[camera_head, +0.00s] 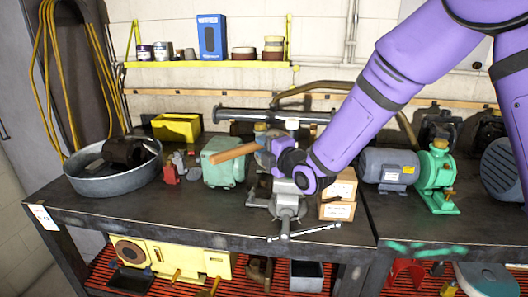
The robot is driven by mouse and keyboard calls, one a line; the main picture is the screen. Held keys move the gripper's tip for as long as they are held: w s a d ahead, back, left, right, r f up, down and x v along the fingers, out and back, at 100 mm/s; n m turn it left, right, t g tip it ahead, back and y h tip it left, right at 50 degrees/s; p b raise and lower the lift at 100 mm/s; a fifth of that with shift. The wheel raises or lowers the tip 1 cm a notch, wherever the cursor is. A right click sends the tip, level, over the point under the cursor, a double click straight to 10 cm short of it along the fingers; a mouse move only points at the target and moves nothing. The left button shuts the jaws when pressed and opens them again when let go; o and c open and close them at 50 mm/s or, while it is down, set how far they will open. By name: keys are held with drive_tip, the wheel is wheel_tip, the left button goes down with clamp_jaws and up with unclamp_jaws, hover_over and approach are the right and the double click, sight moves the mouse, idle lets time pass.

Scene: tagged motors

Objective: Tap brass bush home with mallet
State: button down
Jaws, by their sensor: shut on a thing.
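My purple arm reaches in from the upper right, and my gripper (268,158) is over the bench near its middle. It is shut on what looks like the mallet. The mallet's orange-brown wooden handle (233,153) sticks out to the left, roughly level, in front of a green motor housing (222,172). I cannot make out the mallet's head clearly among the grey parts at the gripper. A grey vise (287,207) stands below the gripper at the bench's front edge, its upper part partly hidden. I cannot pick out the brass bush with certainty.
On the dark bench (180,215), a round metal pan (112,180) stands at left. Small boxes (338,192) sit right of the vise. A grey motor (388,168) and a green pump (436,175) stand farther right. The front left of the bench is clear.

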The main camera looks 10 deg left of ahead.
drive_tip(key=shift+r, duration=3)
